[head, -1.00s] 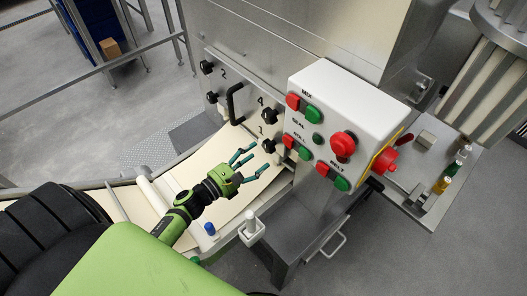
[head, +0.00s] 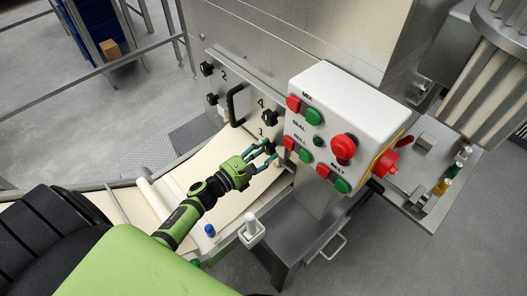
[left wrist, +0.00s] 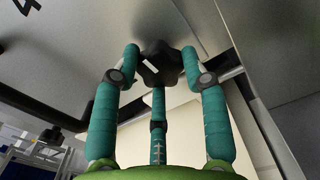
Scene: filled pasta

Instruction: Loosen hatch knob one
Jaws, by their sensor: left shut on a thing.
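Hatch knob one (head: 270,148) is a black lobed knob at the lower right corner of the steel hatch (head: 244,84), by the label "1". My left gripper (head: 267,152), green with teal fingers, reaches it from the left, with its fingers closed around the knob. In the left wrist view the knob (left wrist: 160,64) sits between the three fingertips, against the grey metal face, its front partly visible. My right gripper is not in view.
Other black knobs sit on the hatch at upper right (head: 269,116), upper left (head: 206,68) and lower left (head: 212,99), with a black handle (head: 235,105) between. The white control box (head: 345,115) with red and green buttons stands close on the right. A pale belt (head: 190,172) runs below.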

